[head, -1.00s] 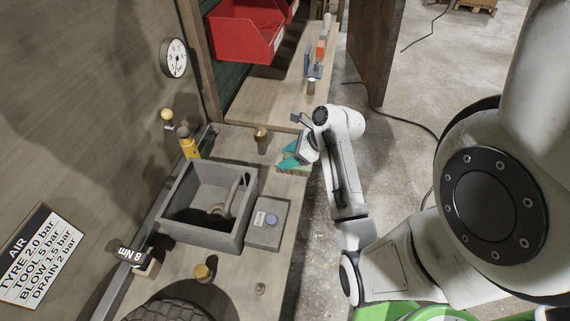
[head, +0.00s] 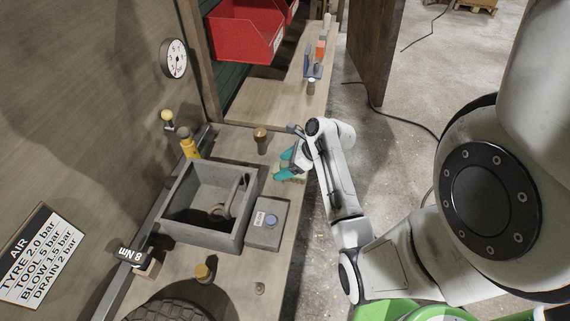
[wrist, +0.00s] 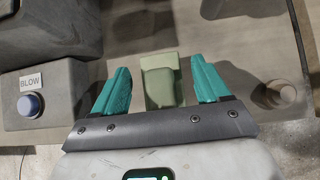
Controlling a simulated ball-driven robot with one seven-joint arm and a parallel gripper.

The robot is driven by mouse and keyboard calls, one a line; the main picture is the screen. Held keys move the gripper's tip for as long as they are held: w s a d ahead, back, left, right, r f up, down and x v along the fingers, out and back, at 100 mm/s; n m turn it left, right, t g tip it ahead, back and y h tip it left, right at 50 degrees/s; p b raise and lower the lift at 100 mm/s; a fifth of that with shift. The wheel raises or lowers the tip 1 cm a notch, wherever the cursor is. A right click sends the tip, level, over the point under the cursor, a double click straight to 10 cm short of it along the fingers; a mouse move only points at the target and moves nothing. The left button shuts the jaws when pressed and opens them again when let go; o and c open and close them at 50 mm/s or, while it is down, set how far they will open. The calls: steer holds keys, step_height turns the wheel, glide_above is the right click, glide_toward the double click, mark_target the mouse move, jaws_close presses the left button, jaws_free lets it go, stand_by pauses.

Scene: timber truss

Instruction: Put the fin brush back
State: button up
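A pale green block (wrist: 161,80), which looks like the fin brush, lies on the bench top. In the head view only a small part of it (head: 292,180) shows under my gripper. My gripper (wrist: 160,88) has two teal fingers, spread wide. In the wrist view the block lies between them with a gap on each side. In the head view my gripper (head: 285,169) is low over the bench, near its right edge. The teal fingers partly hide the block there, and I cannot tell its bristles.
A grey sink box (head: 207,205) and a grey box with a blue BLOW button (head: 268,222) stand nearby. A brown-topped post (head: 261,139) stands just behind my gripper. A red bin (head: 246,33) is farther back. Open floor lies right of the bench.

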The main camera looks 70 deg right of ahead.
steer(key=v, duration=1.2)
stand_by(0.6)
